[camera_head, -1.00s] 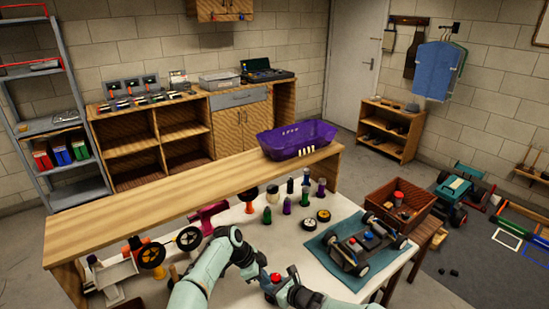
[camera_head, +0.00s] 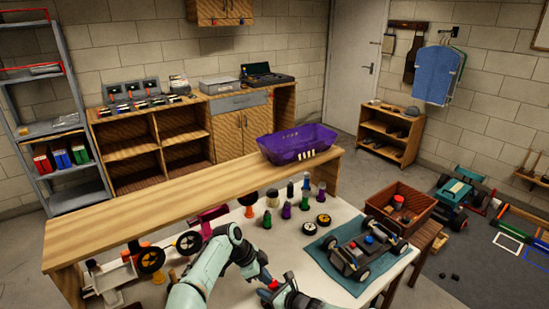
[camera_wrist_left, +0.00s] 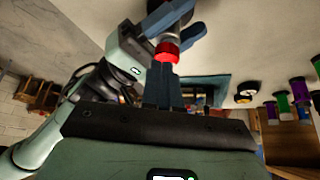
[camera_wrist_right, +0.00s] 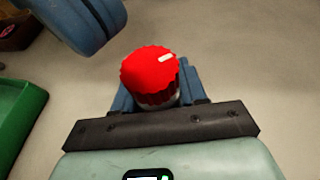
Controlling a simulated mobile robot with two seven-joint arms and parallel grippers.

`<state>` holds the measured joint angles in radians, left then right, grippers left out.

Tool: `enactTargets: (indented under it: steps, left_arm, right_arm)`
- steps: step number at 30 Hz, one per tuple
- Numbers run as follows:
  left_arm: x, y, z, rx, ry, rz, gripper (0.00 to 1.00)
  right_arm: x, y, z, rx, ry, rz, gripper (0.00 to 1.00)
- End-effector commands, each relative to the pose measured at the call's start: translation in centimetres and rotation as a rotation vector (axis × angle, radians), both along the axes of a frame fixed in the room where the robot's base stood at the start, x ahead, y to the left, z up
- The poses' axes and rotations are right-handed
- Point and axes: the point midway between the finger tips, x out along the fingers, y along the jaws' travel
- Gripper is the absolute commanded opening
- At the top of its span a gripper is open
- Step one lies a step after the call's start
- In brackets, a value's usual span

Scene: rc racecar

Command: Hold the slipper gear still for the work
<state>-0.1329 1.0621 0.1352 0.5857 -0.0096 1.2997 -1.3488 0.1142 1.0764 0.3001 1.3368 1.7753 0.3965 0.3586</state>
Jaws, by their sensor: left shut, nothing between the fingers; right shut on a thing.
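The slipper gear appears to be the red ribbed round piece (camera_wrist_right: 150,72) with a white mark on its top and a pale part beneath. My right gripper (camera_wrist_right: 157,92) is shut on it and holds it above the bench. It also shows in the head view (camera_head: 274,284), low in the middle, and in the left wrist view (camera_wrist_left: 167,50). My left gripper (camera_wrist_left: 164,82) is shut and empty, its blue fingertips close beside the red piece; whether they touch it I cannot tell. The pale lower part is partly hidden by the right fingers.
A car chassis (camera_head: 345,262) sits on a teal mat (camera_head: 318,262) at the right of the white bench. A brown crate (camera_head: 420,208) is at the right, a purple basket (camera_head: 290,146) on the shelf.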

Motion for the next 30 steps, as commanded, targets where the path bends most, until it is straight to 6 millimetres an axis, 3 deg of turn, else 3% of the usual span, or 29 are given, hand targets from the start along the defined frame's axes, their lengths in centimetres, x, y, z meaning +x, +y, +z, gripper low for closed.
enactTargets:
  steps: [9, 20, 21, 24, 30]
  left_arm:
    - [0.1, 0.4, 3.0, 0.011, 0.003, 0.003, 0.00]
    - [0.0, 0.6, 3.2, 0.014, 0.006, 0.004, 0.00]
    - [0.0, 0.6, 3.2, 0.013, 0.006, 0.005, 0.00]
    - [0.0, 0.6, 3.2, 0.014, 0.007, 0.005, 0.00]
    - [0.0, 0.6, 3.2, 0.014, 0.007, 0.005, 0.00]
  right_arm:
    - [0.3, -0.5, 0.1, -0.002, -0.002, -0.011, 0.08]
    - [0.4, -0.7, 0.1, -0.003, -0.003, -0.015, 0.08]
    - [0.4, -0.7, 0.1, -0.003, -0.003, -0.015, 0.44]
    - [0.4, -0.7, 0.1, -0.003, -0.003, -0.015, 0.71]
    - [0.4, -0.7, 0.1, -0.003, -0.002, -0.015, 0.71]
